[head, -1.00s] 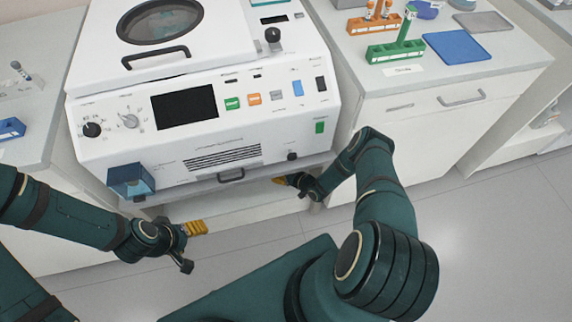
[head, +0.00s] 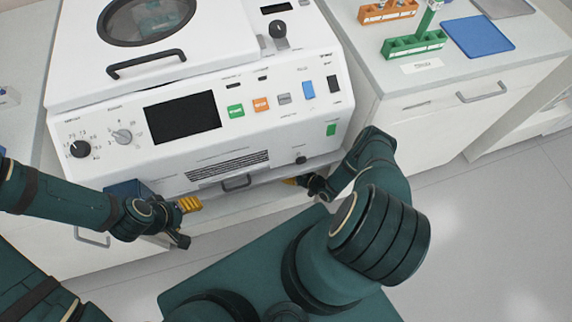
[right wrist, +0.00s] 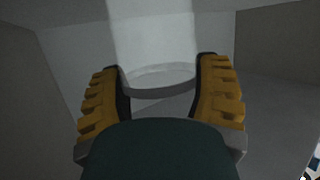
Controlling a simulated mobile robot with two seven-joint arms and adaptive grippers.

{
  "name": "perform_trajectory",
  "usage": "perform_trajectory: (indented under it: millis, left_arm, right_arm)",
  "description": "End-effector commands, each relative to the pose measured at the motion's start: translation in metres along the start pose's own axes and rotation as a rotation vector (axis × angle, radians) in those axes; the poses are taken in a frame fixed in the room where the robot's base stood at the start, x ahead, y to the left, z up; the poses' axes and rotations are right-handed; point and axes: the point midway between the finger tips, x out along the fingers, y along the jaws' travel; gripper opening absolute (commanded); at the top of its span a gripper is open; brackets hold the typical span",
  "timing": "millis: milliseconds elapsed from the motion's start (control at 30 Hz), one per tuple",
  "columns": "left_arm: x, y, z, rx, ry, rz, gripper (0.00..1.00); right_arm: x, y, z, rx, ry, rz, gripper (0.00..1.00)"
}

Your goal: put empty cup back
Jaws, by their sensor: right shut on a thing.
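In the right wrist view, my right gripper (right wrist: 160,85) has its yellow fingers on both sides of a pale, see-through cup (right wrist: 160,75), with its rounded rim between them. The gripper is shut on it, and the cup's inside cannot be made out. In the head view, the right gripper (head: 290,181) is low at the machine's front right edge, and the cup is hidden there. My left gripper (head: 190,205) is below the machine's front left, with its yellow fingers close together; whether it is open cannot be told.
A large white machine (head: 230,160) with a round window, knobs and buttons stands on the bench. A blue box (head: 128,188) at its lower left is partly behind my left arm. To the right are a green rack (head: 415,45), an orange rack (head: 388,10) and a blue mat (head: 478,37).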

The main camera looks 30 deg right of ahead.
Motion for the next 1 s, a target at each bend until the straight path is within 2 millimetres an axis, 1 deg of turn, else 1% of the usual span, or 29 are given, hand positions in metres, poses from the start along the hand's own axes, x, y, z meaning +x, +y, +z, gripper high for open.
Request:
perform_trajectory:
  millis: [333,367,400,433,467,733,833,933,1000]
  left_arm:
    - [0.000,0.000,0.001,0.000,-0.001,0.000,0.65]
    - [0.000,0.000,0.000,0.000,-0.001,0.000,0.65]
    - [0.000,0.000,0.000,0.000,-0.001,0.000,0.65]
    - [0.000,0.000,0.000,0.000,-0.001,0.000,0.65]
    - [0.000,0.000,0.000,0.000,-0.001,0.000,0.65]
    - [0.000,0.000,0.000,0.000,-0.001,0.000,0.65]
    - [0.000,0.000,0.000,0.000,-0.001,0.000,0.65]
    - [-0.004,0.001,0.000,0.000,-0.002,0.000,0.65]
    - [-0.007,0.002,0.001,-0.001,-0.003,0.000,0.65]
  right_arm:
    - [0.001,0.000,0.003,0.000,0.000,0.000,0.36]
    - [0.001,0.000,0.003,0.001,0.000,0.000,0.72]
    - [0.001,0.000,0.003,0.001,0.000,0.000,0.86]
    - [0.001,0.000,0.003,0.001,0.000,0.000,0.96]
    - [0.001,0.000,0.003,0.001,0.000,0.000,0.97]
    - [0.001,0.000,0.003,0.001,0.000,0.000,0.97]
    - [0.000,0.000,-0.001,0.000,0.000,0.000,0.97]
    - [-0.013,0.000,-0.001,0.001,-0.003,0.000,0.97]
    - [-0.025,0.000,-0.001,0.002,-0.003,0.001,0.97]
